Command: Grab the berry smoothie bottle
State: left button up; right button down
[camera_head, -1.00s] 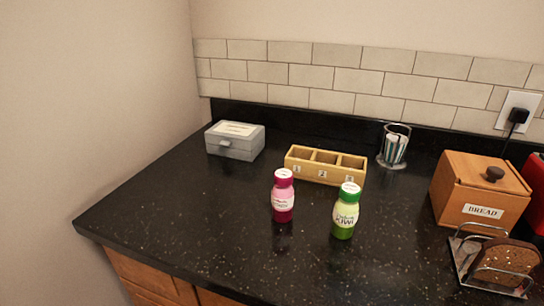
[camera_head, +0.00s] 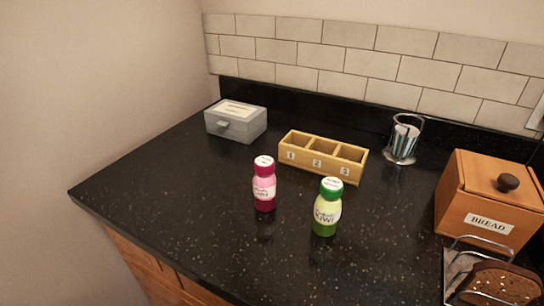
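The berry smoothie bottle (camera_head: 264,186) is pink with a dark pink cap and a white label. It stands upright on the black speckled counter (camera_head: 180,193), left of the middle of the view. A green kiwi bottle (camera_head: 327,208) with a green cap stands upright to its right and a little nearer, apart from it. Neither of my grippers shows in the head view. Nothing touches or hides the berry bottle.
A wooden box with three numbered compartments (camera_head: 318,171) stands behind the bottles. A grey lidded box (camera_head: 235,121) is at the back left. A holder with packets (camera_head: 403,140), a wooden bread box (camera_head: 488,206) and a bread rack (camera_head: 497,281) are on the right. The counter's left part is clear.

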aim_at(264, 179)
jog(key=k, duration=0.5)
jog(key=u, duration=1.6)
jog(key=i, duration=1.35)
jog(key=z, duration=2.05)
